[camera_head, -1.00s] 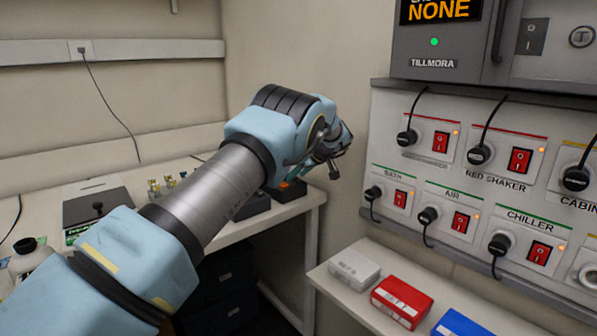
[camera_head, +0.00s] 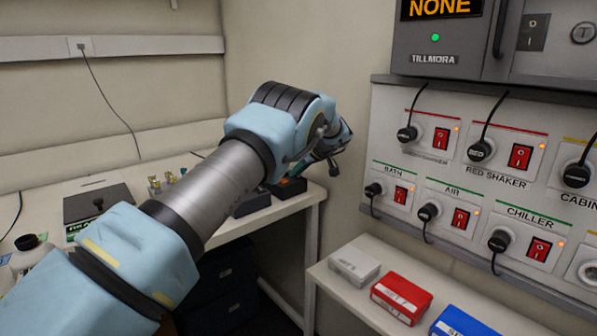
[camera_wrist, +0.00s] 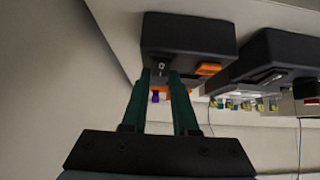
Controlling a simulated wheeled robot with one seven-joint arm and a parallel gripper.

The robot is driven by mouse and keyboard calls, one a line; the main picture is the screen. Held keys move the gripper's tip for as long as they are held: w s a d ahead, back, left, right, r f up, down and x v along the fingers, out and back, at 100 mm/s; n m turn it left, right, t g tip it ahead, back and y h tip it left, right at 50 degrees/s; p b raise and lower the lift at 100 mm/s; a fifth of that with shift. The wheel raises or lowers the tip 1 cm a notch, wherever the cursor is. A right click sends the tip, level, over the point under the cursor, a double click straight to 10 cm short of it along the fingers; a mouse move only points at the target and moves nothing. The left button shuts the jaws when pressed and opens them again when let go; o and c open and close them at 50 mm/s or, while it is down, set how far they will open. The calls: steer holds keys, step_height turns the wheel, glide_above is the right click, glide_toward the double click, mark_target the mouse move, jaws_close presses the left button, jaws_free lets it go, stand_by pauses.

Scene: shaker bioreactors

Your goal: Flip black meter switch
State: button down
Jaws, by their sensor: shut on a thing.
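The black meter (camera_wrist: 190,32) is a dark box with an orange part on it, and it is close in front of my gripper (camera_wrist: 161,74) in the wrist view. My gripper's two teal fingers reach up to the meter's face, close together, with a small pale switch (camera_wrist: 160,67) between their tips. In the head view the meter (camera_head: 287,197) sits at the bench's right end, and my gripper (camera_head: 325,155) is just above and beside it. The fingertips are hard to make out there, and the switch is hidden.
A second dark box (camera_wrist: 275,62) stands beside the meter. Small capped vials (camera_head: 168,181) stand farther left on the bench (camera_head: 226,240). A wall panel of red switches and plugs (camera_head: 480,183) is at the right, above a shelf with white, red and blue boxes.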

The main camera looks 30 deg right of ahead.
steer(key=shift+w+a+r+g+p, duration=0.1)
steer(key=shift+w+r+g+p, duration=0.25)
steer(key=shift+g+p, duration=0.7)
steer(key=g+p, duration=0.1)
steer(key=p, duration=0.2)
steer(key=shift+w+h, duration=0.15)
steer(key=shift+h, duration=0.25)
steer(key=shift+g+p, duration=0.45)
steer(key=shift+p, duration=0.35)
steer(key=shift+f, duration=0.2)
steer(key=c, duration=0.7)
jaws_free()
